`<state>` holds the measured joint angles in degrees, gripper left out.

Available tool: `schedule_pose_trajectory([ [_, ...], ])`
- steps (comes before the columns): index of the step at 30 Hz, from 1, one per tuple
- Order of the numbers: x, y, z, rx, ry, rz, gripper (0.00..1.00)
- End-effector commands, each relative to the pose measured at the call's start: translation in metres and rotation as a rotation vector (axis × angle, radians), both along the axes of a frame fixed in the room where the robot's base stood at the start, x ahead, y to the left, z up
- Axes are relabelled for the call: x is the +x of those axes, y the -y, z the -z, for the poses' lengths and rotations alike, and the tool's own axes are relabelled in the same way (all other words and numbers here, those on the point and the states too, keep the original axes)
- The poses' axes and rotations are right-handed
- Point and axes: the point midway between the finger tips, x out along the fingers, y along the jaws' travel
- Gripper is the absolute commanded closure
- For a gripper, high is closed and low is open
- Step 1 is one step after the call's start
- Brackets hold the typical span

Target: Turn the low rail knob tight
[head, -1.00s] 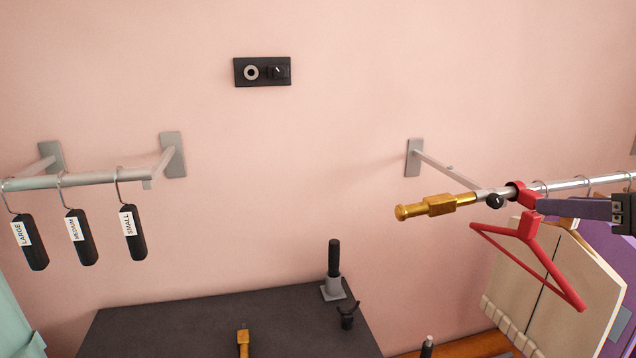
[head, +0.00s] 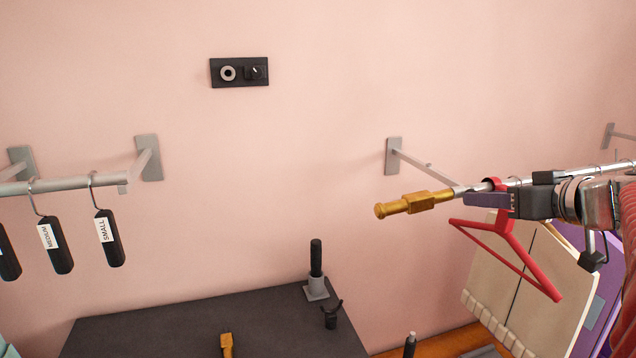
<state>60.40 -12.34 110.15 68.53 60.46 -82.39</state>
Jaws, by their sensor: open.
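The low rail (head: 530,181) runs from the right side toward the middle, ending in a brass-coloured end piece (head: 415,203). My gripper (head: 470,200) reaches in from the right, its purple fingers in front of the rail near the brass piece. The dark rail knob is not visible now; the fingers cover its place. I cannot see whether they touch it. The gap between the fingers is not clear from this side, but the jaws are open. A red hanger (head: 503,228) hangs from the rail right at the fingers.
Cream boards or garments (head: 540,280) and purple cloth hang below the rail at right. A left rail (head: 70,185) carries black size tags. A dark tabletop (head: 200,325) with a black-handled stand (head: 317,270) lies below. A wall panel (head: 240,72) is above. The middle wall is clear.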

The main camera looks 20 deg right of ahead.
Motion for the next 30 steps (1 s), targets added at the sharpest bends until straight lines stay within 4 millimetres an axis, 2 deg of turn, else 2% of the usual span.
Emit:
schedule_pose_trajectory([
  [6, 0.019, -0.001, 0.008, 0.001, 0.000, -0.002, 0.59],
  [17, 0.022, -0.001, 0.009, -0.001, 0.001, -0.001, 0.60],
  [30, 0.022, -0.001, 0.008, -0.001, 0.001, -0.001, 0.91],
])
